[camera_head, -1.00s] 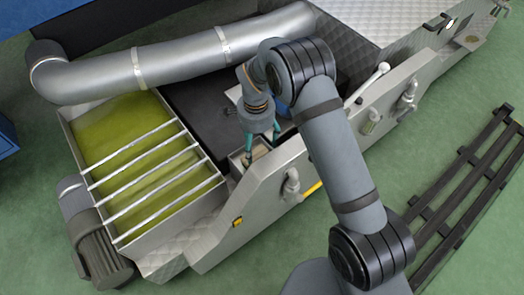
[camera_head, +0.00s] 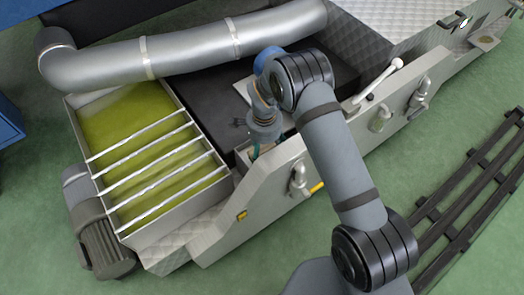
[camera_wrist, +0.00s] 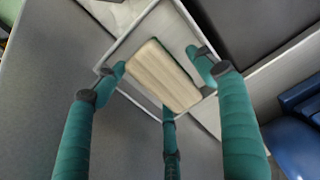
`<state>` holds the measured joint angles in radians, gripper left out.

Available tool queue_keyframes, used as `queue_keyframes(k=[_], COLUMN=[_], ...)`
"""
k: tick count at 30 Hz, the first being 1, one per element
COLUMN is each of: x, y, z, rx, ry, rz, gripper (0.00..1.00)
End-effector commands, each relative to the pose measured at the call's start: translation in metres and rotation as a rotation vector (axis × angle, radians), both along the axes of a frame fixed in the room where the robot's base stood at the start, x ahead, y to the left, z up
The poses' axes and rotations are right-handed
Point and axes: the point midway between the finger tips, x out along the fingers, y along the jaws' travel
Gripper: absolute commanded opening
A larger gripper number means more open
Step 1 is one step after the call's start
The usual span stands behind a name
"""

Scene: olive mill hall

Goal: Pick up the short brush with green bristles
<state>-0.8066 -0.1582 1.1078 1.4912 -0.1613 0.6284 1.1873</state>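A pale wooden block (camera_wrist: 163,75), seemingly the back of a brush, lies in a small metal-walled box (camera_wrist: 128,38) in the wrist view. In the head view my gripper (camera_head: 254,150) points down into the box beside the machine's front wall; the wood is mostly hidden there.
The box's metal rim surrounds the fingers closely. A barred vat of green-yellow paste (camera_head: 150,140) is on the left. A thick silver pipe (camera_head: 190,50) runs behind. The metal front wall (camera_head: 270,195) has taps (camera_head: 298,180). A dark blue object (camera_wrist: 295,145) shows at the wrist view's right.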

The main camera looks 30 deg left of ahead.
Motion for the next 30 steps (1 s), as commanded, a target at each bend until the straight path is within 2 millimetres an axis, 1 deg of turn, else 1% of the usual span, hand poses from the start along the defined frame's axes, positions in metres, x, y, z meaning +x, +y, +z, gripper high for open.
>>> queue_keyframes(k=[2, 24, 30], x=[-0.0001, -0.0003, -0.0001], y=[-0.0001, -0.0001, 0.0], z=[0.0, 0.0001, 0.0008], rx=[0.0, -0.001, 0.0], ry=[0.0, 0.0, 0.0], rz=[0.0, 0.0, 0.0], gripper=[0.64, 0.21, 0.21])
